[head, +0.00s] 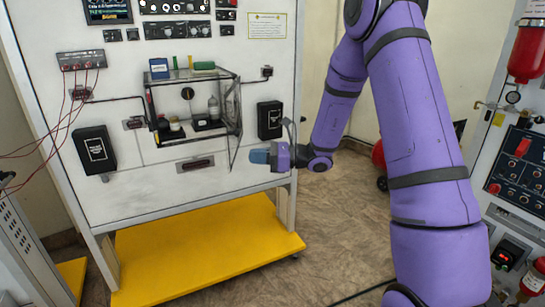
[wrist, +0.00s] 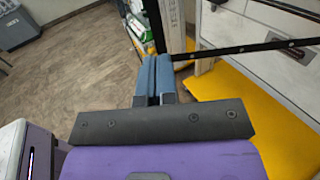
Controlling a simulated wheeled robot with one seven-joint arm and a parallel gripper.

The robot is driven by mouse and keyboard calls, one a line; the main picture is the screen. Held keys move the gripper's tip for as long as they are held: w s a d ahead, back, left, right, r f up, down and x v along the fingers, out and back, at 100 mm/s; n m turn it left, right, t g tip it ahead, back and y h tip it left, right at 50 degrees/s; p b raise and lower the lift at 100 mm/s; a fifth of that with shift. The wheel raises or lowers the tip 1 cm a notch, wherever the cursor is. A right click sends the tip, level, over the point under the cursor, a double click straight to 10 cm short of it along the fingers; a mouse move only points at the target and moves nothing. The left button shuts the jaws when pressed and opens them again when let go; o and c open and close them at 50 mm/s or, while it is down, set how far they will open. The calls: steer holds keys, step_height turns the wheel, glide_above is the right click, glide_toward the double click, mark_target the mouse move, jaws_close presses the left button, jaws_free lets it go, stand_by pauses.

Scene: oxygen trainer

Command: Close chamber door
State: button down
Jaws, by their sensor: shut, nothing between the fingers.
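The chamber (head: 187,88) is a clear box with a thin black frame on the front of the white panel. Its door (head: 238,138) is a black-framed clear pane, swung open at the chamber's right side and sticking out toward me. My gripper (head: 251,156), with blue fingers, is shut and empty just right of the door's lower part. In the wrist view the fingertips (wrist: 158,58) are close to a corner of the door's black frame (wrist: 250,48). I cannot tell whether they touch it.
Small jars and a bottle (head: 213,107) stand inside the chamber. Black boxes (head: 95,149) and (head: 270,120) are mounted on either side. A yellow base shelf (head: 195,250) lies below. A red-fitted panel (head: 520,150) stands far right. Floor in front is open.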

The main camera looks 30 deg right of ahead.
mark_target(230, 156)
steer(key=shift+x, duration=2.7)
steer(key=shift+a, duration=0.1)
